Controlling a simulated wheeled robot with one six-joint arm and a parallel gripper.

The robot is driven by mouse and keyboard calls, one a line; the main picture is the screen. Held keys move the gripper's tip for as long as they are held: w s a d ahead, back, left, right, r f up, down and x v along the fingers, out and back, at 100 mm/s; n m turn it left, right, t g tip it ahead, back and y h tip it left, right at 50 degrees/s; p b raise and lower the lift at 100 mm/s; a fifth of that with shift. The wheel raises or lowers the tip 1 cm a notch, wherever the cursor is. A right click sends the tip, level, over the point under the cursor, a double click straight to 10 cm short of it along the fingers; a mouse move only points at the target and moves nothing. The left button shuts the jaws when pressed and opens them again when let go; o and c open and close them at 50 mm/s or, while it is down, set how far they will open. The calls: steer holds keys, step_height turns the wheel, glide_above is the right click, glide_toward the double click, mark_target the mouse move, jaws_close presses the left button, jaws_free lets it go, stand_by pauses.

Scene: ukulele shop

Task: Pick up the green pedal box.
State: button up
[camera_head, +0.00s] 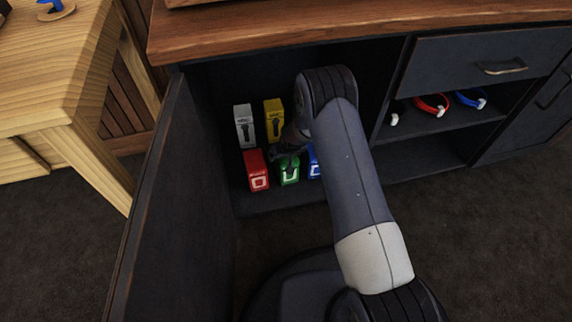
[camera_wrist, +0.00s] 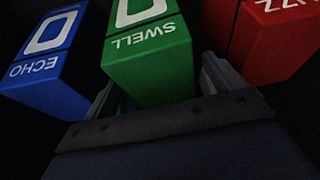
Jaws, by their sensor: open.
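The green pedal box (camera_head: 289,171) stands on the cabinet's lower shelf, between a red box and a blue box. In the wrist view the green box (camera_wrist: 150,62) carries the word SWELL, upside down. My gripper (camera_wrist: 160,92) is open, with one finger on each side of the green box's near end. I cannot tell whether the fingers touch it. In the head view my gripper (camera_head: 288,150) is over the green box, and my arm hides part of the area to its right.
The red box (camera_head: 257,170) and the blue box (camera_head: 314,162), marked ECHO in the wrist view (camera_wrist: 48,65), stand close on either side. A white box (camera_head: 245,125) and a yellow box (camera_head: 273,119) stand behind. The open cabinet door (camera_head: 170,200) bounds the left.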

steer(key=shift+f+b, duration=0.25)
steer(key=shift+b, duration=0.1)
steer(key=shift+c, duration=0.3)
steer(key=c, duration=1.7)
